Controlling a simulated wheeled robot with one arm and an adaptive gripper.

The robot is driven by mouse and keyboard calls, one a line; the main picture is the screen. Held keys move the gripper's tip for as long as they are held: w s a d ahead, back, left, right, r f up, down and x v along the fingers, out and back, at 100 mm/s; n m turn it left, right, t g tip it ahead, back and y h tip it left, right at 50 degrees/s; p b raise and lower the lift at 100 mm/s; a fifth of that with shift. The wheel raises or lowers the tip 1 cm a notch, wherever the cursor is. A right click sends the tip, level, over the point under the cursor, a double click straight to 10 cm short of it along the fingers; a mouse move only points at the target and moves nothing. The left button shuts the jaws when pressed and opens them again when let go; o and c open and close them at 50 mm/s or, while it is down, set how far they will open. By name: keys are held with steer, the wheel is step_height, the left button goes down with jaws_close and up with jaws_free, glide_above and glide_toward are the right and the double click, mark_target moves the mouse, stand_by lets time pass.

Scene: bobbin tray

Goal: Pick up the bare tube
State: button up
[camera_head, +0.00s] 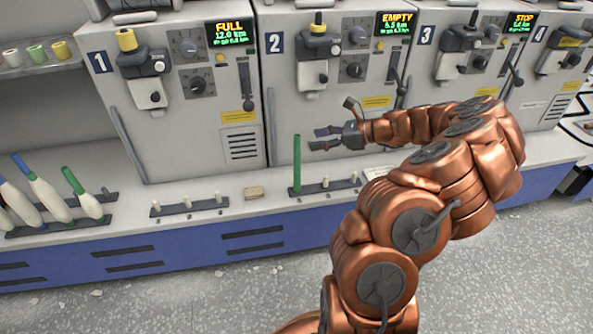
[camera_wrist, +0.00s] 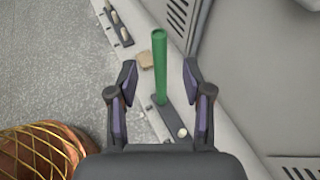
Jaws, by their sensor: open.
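The bare tube is a slim green tube (camera_head: 297,162) standing upright on the left end of a dark peg rail (camera_head: 343,184) in front of machine 2. My gripper (camera_head: 318,139) reaches in from the right, its fingers pointing left toward the tube's upper part. It is open and empty, and no contact with the tube shows. In the wrist view the green tube (camera_wrist: 160,66) stands ahead, in line with the gap between the two fingers of my gripper (camera_wrist: 160,82). The peg rail also shows below it in the wrist view (camera_wrist: 164,124).
Another peg rail (camera_head: 190,205) and a small tan block (camera_head: 254,193) are on the ledge to the left. Several white bobbins with green or blue tube ends, one of them here (camera_head: 84,196), lean at far left. Machine 2's front (camera_head: 290,110) rises behind the tube.

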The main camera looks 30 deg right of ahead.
mark_target(297, 141)
steer(key=b+x, duration=0.2)
steer(key=x, duration=0.5)
steer(key=shift+w+a, duration=0.15)
jaws_close()
stand_by(0.3)
